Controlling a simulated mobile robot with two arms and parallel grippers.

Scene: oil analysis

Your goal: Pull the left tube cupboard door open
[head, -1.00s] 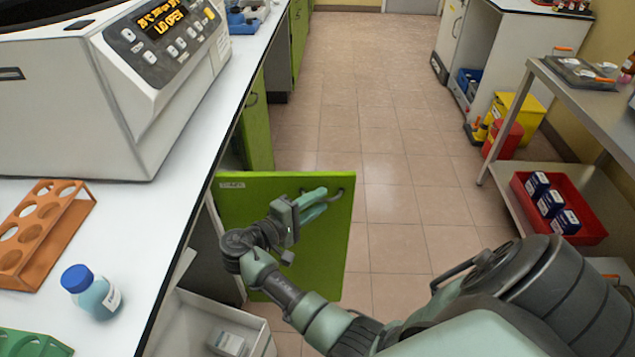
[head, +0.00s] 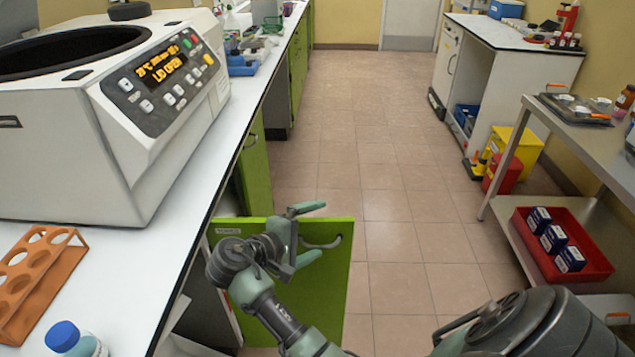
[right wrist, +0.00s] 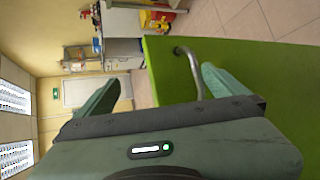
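The green cupboard door (head: 335,285) stands wide open into the aisle, left of centre in the head view. It also fills the right side of the right wrist view (right wrist: 275,90). Its metal bar handle (head: 335,240) is near the top right corner and shows in the right wrist view (right wrist: 187,62). My right gripper (head: 305,233) is open in front of the door, beside the handle. In the right wrist view its fingers (right wrist: 158,86) are wide apart, with the handle closer to the right finger. It holds nothing. My left gripper is out of view.
The white bench (head: 185,240) on the left carries a centrifuge (head: 85,150), an orange tube rack (head: 38,275) and a blue-capped bottle (head: 68,340). A steel shelf unit (head: 575,130) with a red tray (head: 595,262) stands right. The tiled aisle (head: 370,130) beyond the door is clear.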

